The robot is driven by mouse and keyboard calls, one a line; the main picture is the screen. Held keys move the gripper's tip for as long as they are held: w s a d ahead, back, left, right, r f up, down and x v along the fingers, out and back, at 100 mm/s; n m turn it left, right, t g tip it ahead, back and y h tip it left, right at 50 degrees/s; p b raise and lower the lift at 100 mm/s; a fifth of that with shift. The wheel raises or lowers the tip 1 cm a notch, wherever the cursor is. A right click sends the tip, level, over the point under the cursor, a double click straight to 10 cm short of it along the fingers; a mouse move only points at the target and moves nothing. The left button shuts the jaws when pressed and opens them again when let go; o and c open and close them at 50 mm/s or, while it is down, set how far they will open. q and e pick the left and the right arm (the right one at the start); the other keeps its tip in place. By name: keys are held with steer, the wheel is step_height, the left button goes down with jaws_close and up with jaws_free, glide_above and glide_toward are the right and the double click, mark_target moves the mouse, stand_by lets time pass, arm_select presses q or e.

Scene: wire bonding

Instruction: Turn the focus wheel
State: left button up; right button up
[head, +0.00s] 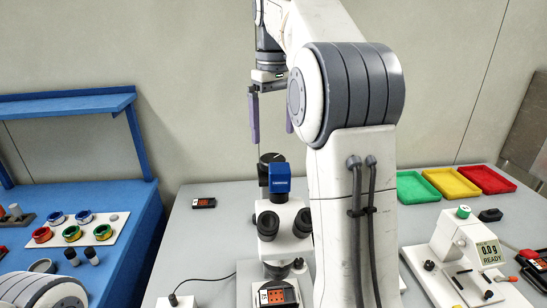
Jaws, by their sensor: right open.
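The microscope (268,220) stands upright on the grey table, white with a blue camera block (279,178) on top and dark eyepieces. Dark round knobs (298,265) show low on its body; I cannot tell for sure which is the focus wheel. My right gripper (271,126) is open and empty, its two purple fingers pointing down. In the picture it is above the microscope's top, apart from it. My right arm hides the area just right of the microscope. My left gripper is out of view.
Green, yellow and red trays (454,182) lie at the back right. A white bonding machine (462,246) with a display stands at the right. A blue bench (130,216) with wire spools is at the left.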

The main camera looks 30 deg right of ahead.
mark_target(273, 159)
step_height(273, 159, down, 7)
steer(key=shift+r+b, duration=0.1)
steer(key=shift+b, duration=0.3)
steer(key=c, duration=1.3)
